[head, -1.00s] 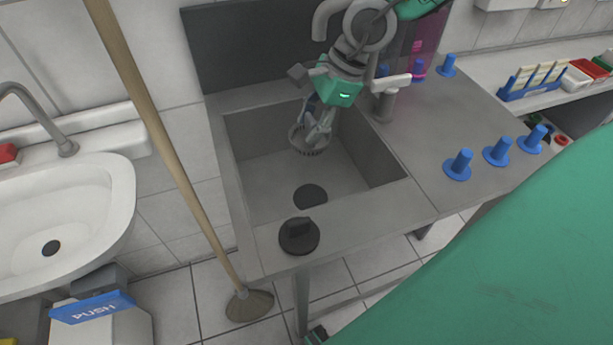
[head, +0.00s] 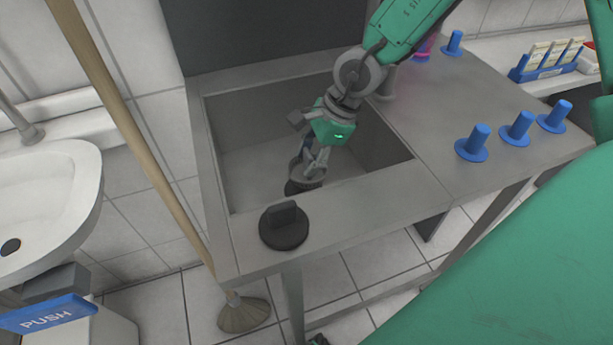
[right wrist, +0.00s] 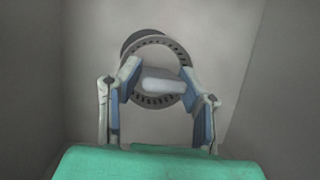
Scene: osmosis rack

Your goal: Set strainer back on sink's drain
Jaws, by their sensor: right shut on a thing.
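My right gripper (head: 317,160) reaches down into the grey sink basin (head: 240,175). It is shut on the strainer (head: 308,178), a round grey basket with a slotted rim. In the right wrist view the strainer (right wrist: 157,101) shows as a ring with a pale bar across it between the two fingers (right wrist: 156,85). The dark round drain (head: 293,187) lies on the basin floor, partly hidden behind the strainer. In the wrist view the drain (right wrist: 133,42) shows as a dark crescent past the strainer's upper left rim, so the two are not fully lined up. My left gripper is not in view.
A black plug with a handle (head: 284,226) sits on the sink's front edge. Several blue pegs (head: 478,143) stand on the counter at the right. A wooden-handled plunger or broom (head: 150,155) leans left of the sink, beside a white washbasin (head: 50,190).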

